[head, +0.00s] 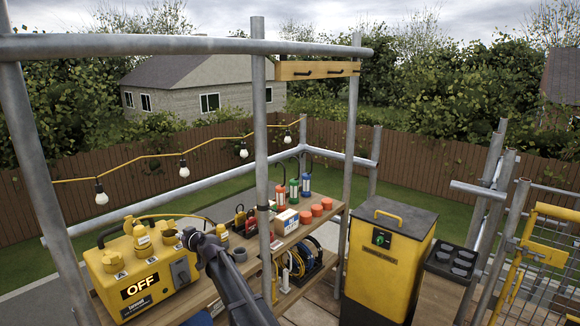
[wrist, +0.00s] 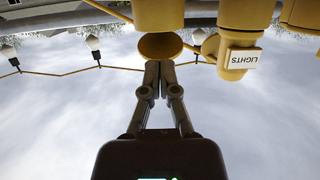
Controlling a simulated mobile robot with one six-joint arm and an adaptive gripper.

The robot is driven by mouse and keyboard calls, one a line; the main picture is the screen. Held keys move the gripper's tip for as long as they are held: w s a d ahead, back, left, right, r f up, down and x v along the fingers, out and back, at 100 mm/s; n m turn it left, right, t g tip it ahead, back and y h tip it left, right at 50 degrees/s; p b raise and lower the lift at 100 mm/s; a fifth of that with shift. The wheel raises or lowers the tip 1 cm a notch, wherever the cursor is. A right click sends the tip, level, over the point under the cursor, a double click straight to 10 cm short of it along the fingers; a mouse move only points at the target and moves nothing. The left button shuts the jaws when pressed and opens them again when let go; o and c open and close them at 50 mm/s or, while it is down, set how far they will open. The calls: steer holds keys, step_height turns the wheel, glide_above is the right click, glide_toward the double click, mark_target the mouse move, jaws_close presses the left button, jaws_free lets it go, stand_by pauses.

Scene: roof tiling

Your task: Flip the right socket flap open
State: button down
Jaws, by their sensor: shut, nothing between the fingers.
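A yellow power box (head: 88,262) stands on the bench at the left in the head view, with an OFF display (head: 140,286) on its front and several round yellow sockets on top. The right socket (head: 169,238) is beside my gripper (head: 188,237). In the wrist view, which is upside down, my gripper (wrist: 152,66) is shut and empty. Its fingertips are at a round yellow flap (wrist: 160,46) at the end of a yellow socket (wrist: 158,14). I cannot tell whether they touch, or how far the flap is raised.
A yellow plug labelled LIGHTS (wrist: 241,58) sits close beside the socket. A string of bulbs (head: 183,168) hangs behind. A scaffold pole (head: 261,130) rises near my arm.

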mark_target(166, 227)
steer(key=shift+w+a, duration=0.25)
steer(key=shift+a, duration=0.05)
steer(key=shift+w+a+r+p, duration=0.25)
steer(key=shift+w+a, duration=1)
steer(key=shift+a, duration=0.2)
steer(key=shift+w+a+r+p, duration=0.2)
steer(key=shift+w+a, duration=1.05)
steer(key=shift+a, duration=0.2)
steer(key=shift+w+a, duration=0.25)
steer(key=shift+w+a+r, duration=0.15)
steer(key=shift+w+a, duration=0.5)
steer(key=shift+a, duration=0.15)
steer(key=shift+w+a, duration=0.1)
stand_by(0.5)
steer(key=shift+r+p+v, duration=0.15)
steer(key=shift+p+v, duration=0.7)
steer(key=shift+v, duration=1.55)
steer(key=shift+r+p+v, duration=0.2)
steer(key=shift+p+v, duration=0.6)
steer(key=shift+v, duration=1.55)
steer(key=shift+w, duration=0.1)
